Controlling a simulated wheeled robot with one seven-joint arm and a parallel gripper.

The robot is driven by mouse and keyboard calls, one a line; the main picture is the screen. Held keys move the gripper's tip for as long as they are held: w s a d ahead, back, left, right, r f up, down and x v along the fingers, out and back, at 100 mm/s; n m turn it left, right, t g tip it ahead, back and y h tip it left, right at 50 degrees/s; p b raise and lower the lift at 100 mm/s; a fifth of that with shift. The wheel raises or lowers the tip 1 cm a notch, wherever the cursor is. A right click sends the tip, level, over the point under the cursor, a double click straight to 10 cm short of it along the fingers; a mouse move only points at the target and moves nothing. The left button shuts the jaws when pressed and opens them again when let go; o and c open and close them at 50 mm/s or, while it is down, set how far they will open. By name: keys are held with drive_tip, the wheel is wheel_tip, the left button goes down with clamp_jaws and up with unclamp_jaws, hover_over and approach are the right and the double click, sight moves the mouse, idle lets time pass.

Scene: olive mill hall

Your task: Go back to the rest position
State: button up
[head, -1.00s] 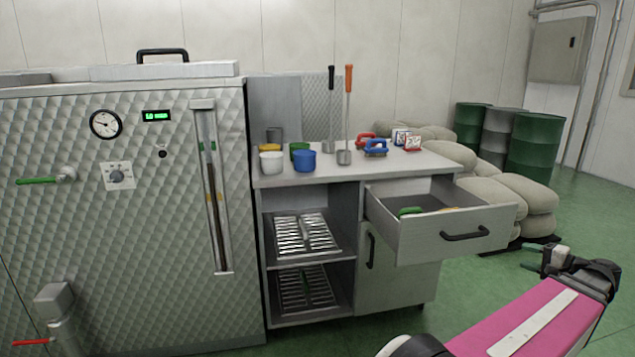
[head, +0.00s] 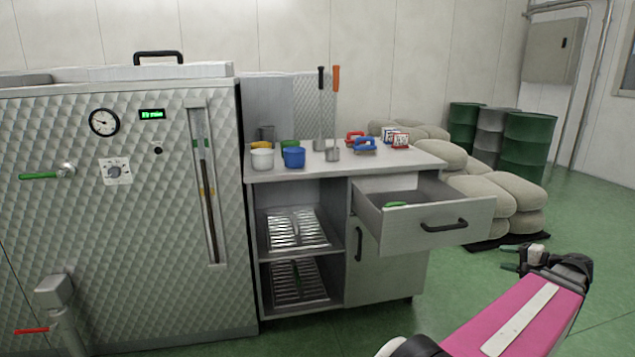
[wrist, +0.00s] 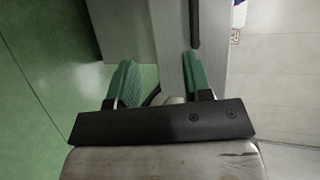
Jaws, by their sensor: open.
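My gripper (head: 510,259) is at the lower right of the head view, at the end of my pink arm. It is in front of and to the right of the open drawer (head: 437,232), apart from it, over the green floor. In the wrist view my gripper (wrist: 157,72) has its two green-padded fingers spread, with nothing held between them. A grey panel edge and a black bar show beyond the fingers.
The drawer sticks out of the workbench (head: 325,172) and holds a green item (head: 396,205). Sacks (head: 500,205) and drums (head: 525,140) are behind. A quilted metal machine (head: 110,220) stands left. Floor right is free.

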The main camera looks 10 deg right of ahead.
drive_tip(key=w+a+f+n+g, duration=0.2)
drive_tip(key=w+a+f+g, duration=0.3)
drive_tip(key=a, duration=0.7)
drive_tip(key=w+a+f+n+g, duration=0.3)
drive_tip(key=w+a+f, duration=0.4)
drive_tip(key=a, duration=0.5)
drive_tip(key=a+f+n+g+h, duration=0.2)
drive_tip(key=a+f+n+h, duration=0.1)
drive_tip(key=a, duration=0.9)
drive_tip(key=s+a+f+n+g+h, duration=0.1)
drive_tip(key=a+f+n+h, duration=0.3)
drive_tip(key=a, duration=0.8)
wheel_tip(320, 180, down, 2)
drive_tip(key=shift+a+f+n+g+h, duration=0.15)
drive_tip(key=shift+a+n+g+h, duration=0.2)
drive_tip(key=shift+g, duration=0.45)
drive_tip(key=shift+s, duration=0.1)
